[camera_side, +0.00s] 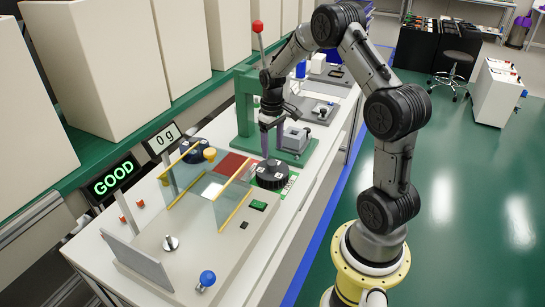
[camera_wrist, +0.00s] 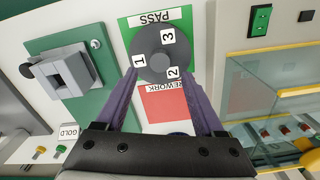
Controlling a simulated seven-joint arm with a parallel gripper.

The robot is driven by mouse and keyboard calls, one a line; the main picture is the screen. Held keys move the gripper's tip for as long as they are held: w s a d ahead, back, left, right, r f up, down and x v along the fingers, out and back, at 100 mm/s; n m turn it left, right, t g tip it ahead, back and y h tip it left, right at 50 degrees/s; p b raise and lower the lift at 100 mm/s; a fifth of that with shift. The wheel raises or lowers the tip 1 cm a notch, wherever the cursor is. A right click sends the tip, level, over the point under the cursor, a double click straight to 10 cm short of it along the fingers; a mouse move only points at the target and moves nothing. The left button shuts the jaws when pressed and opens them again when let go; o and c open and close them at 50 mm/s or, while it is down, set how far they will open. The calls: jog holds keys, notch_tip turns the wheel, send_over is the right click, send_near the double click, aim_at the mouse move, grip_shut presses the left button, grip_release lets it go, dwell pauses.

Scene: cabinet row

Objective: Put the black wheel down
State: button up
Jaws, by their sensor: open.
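The black wheel (camera_side: 272,174) lies flat on the white bench beside the glass-walled box. In the wrist view the wheel (camera_wrist: 157,48) shows white labels 1, 2 and 3 and sits on the green PASS pad (camera_wrist: 138,22). Its lower edge comes close to the REWORK label of the red pad (camera_wrist: 165,106). My gripper (camera_wrist: 157,76) has its two purple fingers apart, with the tips at the near side of the wheel. In the side view my gripper (camera_side: 266,154) points down just above and behind the wheel. Whether the fingertips touch it cannot be told.
The glass box (camera_side: 205,190) with yellow edges stands close by. A green press frame (camera_side: 245,110) with a red-knobbed lever is behind. A dark blue round part (camera_side: 194,152) lies farther left. Displays read GOOD (camera_side: 113,178) and 0 g (camera_side: 165,138).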

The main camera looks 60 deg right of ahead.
aim_at(272, 163)
jog(key=s+a+r+n+t, duration=0.1)
jog(key=s+a+r, duration=0.1)
jog(key=a+r, duration=0.6)
jog(key=s+a+r+t, duration=0.1)
jog(key=s+a+r, duration=0.3)
jog(key=r, duration=0.6)
jog(key=s+a+r+n+t, duration=0.1)
jog(key=s+a+n+t, duration=0.1)
jog(key=s+a, duration=0.9)
jog(key=shift+s+a+r+t, duration=0.3)
jog(key=shift+s+t, duration=0.5)
jog(key=shift+s, duration=0.2)
